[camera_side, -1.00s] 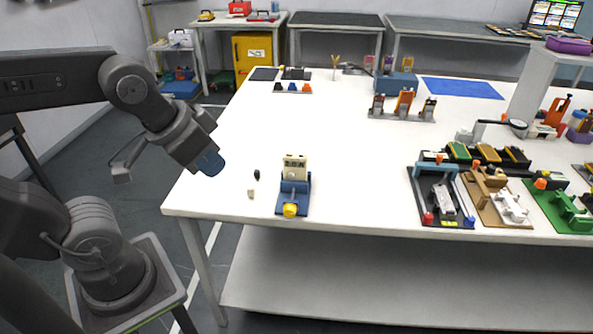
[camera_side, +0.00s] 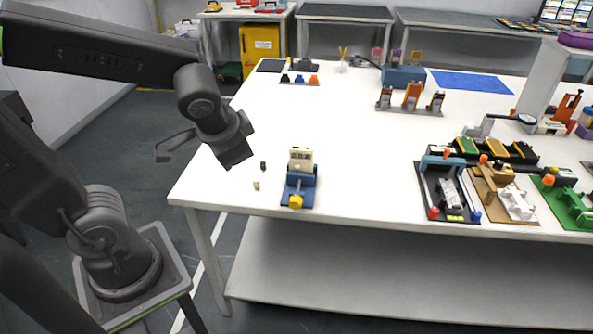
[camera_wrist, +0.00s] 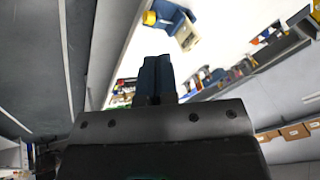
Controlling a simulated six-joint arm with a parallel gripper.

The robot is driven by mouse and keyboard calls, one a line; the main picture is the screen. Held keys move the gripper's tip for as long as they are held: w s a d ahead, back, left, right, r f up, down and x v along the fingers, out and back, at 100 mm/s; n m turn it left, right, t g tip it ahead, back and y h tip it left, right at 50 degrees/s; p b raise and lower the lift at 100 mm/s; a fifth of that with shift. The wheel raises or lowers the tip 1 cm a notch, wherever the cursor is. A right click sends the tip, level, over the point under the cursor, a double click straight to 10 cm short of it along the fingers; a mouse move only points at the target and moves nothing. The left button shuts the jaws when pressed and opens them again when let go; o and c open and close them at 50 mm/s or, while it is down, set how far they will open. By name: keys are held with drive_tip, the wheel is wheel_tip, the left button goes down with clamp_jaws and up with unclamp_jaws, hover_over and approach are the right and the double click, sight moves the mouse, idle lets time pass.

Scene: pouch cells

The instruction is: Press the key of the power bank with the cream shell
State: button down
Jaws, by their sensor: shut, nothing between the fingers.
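A cream-shelled block (camera_side: 301,160), which looks like the power bank, stands upright in a blue holder (camera_side: 298,183) with a yellow knob (camera_side: 295,201) at its front. Its key is too small to tell. The cream block also shows near the top of the wrist view (camera_wrist: 188,38), past my fingertips and up to the right. My gripper (camera_side: 237,160) is above the table's left part, left of the holder and apart from it. In the wrist view its blue fingers (camera_wrist: 155,72) are together with nothing between them.
A small dark piece (camera_side: 263,165) and a small cream piece (camera_side: 256,185) lie left of the holder. Several fixtures (camera_side: 448,192) stand to the right, and orange-topped units (camera_side: 412,97) stand farther back. The white table (camera_side: 360,160) between them is clear.

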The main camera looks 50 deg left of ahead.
sight(297, 170)
drive_tip(key=w+a+f+m+t+y, duration=0.1)
drive_tip(key=w+f+m+t+y, duration=0.1)
drive_tip(key=w+f+m, duration=0.5)
drive_tip(key=w+f+y, duration=0.1)
drive_tip(key=w+f, duration=0.4)
drive_tip(key=f, duration=0.1)
drive_tip(key=shift+w+m, duration=0.35)
drive_tip(key=shift+m, duration=0.05)
drive_tip(key=shift+a, duration=0.15)
drive_tip(key=x, duration=0.9)
drive_tip(key=shift+w+a, duration=0.2)
drive_tip(key=shift+w, duration=0.05)
drive_tip(key=shift+w+a+f, duration=0.2)
drive_tip(key=shift+w+a, duration=1.35)
